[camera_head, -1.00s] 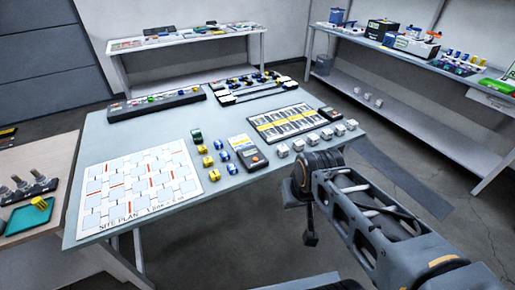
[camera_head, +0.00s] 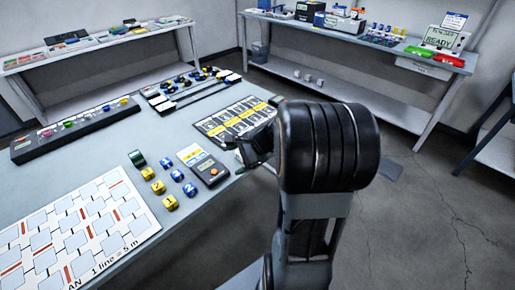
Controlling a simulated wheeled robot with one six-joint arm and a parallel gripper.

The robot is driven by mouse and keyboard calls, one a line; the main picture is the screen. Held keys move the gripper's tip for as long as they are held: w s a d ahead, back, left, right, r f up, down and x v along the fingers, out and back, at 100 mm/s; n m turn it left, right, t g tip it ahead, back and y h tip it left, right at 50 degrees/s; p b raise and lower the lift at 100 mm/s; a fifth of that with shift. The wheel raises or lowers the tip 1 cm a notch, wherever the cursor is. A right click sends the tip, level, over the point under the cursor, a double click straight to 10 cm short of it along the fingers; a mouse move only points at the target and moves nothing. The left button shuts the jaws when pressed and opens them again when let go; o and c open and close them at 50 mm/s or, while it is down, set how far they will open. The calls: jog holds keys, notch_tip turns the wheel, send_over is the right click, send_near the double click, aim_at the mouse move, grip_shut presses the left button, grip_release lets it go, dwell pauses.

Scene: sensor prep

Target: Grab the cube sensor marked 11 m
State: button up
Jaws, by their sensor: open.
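On the table (camera_head: 105,142) stand small cubes: a green one (camera_head: 137,158), several yellow ones such as this cube (camera_head: 158,187), and several blue ones such as this cube (camera_head: 177,175). Their markings are too small to read, so I cannot tell which is marked 11 m. My gripper (camera_head: 244,151) is open, partly hidden by my arm, and is near the table's right edge beside the yellow-and-black card board (camera_head: 213,127). I see nothing between its fingers.
A grey handheld meter (camera_head: 200,166) lies left of my gripper. A site plan sheet (camera_head: 120,245) covers the front left. A long dark rack (camera_head: 40,147) and a tray of parts (camera_head: 197,95) stand at the back. A shelf bench (camera_head: 350,47) with a READY sign stands behind right.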

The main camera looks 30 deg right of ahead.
jog(key=w+d+f+m+t+h+b, duration=0.1)
jog(key=w+d+f+m+t+h, duration=0.2)
jog(key=d+m, duration=0.5)
jog(key=d+f+m+t+b, duration=0.1)
jog(key=d+f+m+t, duration=0.4)
jog(key=d, duration=0.6)
jog(key=w+f, duration=0.1)
jog(key=w, duration=0.1)
jog(key=w+f+m, duration=0.1)
jog(key=w, duration=0.1)
jog(key=w+f+m, duration=0.1)
jog(key=w, duration=0.1)
jog(key=shift+w+a+f+g+h, duration=0.1)
jog(key=shift+w+a+g+h, duration=0.15)
jog(key=shift+g+h, duration=0.15)
jog(key=shift+r+p+x, duration=0.15)
jog(key=shift+p+x, duration=0.1)
jog(key=shift+x, duration=1.3)
jog(key=shift+r+p+x, duration=0.1)
jog(key=shift+p+x, duration=0.15)
jog(key=shift+x, duration=1.35)
jog(key=shift+c, duration=0.4)
jog(key=c, duration=0.9)
jog(key=shift+r, duration=0.15)
